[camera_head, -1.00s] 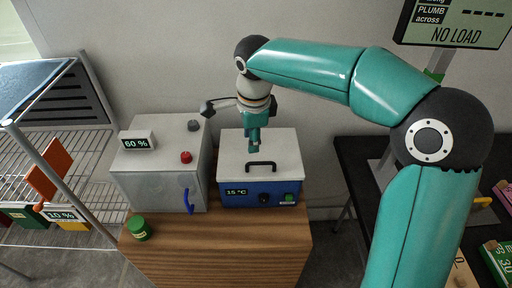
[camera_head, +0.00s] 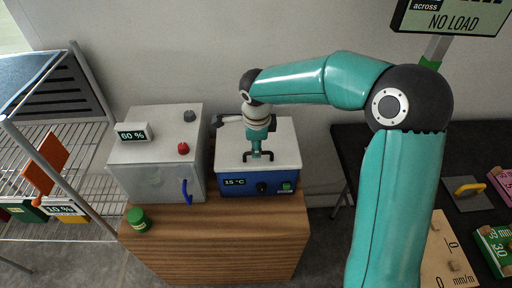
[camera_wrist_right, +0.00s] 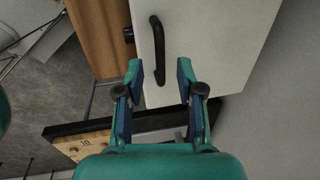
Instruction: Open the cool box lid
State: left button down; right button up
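The cool box (camera_head: 234,188) is blue with a 15 °C display and stands on the wooden cabinet. Its white lid (camera_head: 285,145) lies shut on top. The black lid handle (camera_head: 247,157) is partly hidden behind my right gripper (camera_head: 258,154) in the head view. In the right wrist view the handle (camera_wrist_right: 156,40) shows whole on the lid (camera_wrist_right: 210,40). There my right gripper (camera_wrist_right: 160,72) is open, its two fingers on either side of the handle's near end, with gaps to both. My left gripper is in neither view.
A grey-white box (camera_head: 150,180) with a 60 % display and a blue handle stands close left of the cool box. A green jar (camera_head: 138,220) is at the cabinet's front left. A wire rack (camera_head: 80,150) stands left; a black table (camera_head: 365,150) stands right.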

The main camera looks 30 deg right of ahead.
jog(key=shift+w+d+f, duration=0.1)
jog(key=shift+w+f, duration=0.1)
jog(key=shift+f, duration=1.15)
grip_shut()
